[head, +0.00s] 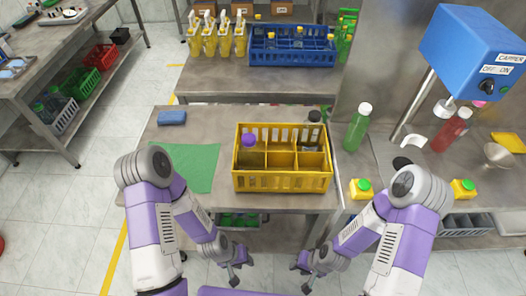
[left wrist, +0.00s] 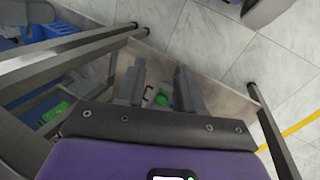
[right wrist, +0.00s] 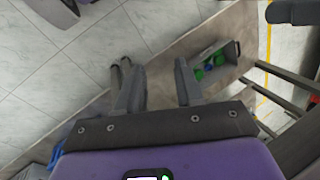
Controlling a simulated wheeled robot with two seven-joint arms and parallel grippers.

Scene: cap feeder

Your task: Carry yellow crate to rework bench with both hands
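The yellow crate (head: 282,182) stands upright on a metal bench (head: 188,135) in the middle of the head view. It is divided into compartments. A purple-capped bottle (head: 248,150) stands in its left part and a dark-capped bottle (head: 313,128) at its back right. My left gripper (head: 233,276) is below and in front of the crate, apart from it; its fingers show spread and empty in the left wrist view (left wrist: 162,88). My right gripper (head: 306,277) is also low in front of the bench, spread and empty in the right wrist view (right wrist: 155,82). Which bench is the rework bench I cannot tell.
A green mat (head: 190,166) and blue sponge (head: 172,118) lie left of the crate. A green bottle (head: 357,128) stands right. A blue crate (head: 293,55) is behind. The blue capper (head: 475,50) overhangs the right bench. Open floor (head: 60,200) lies left.

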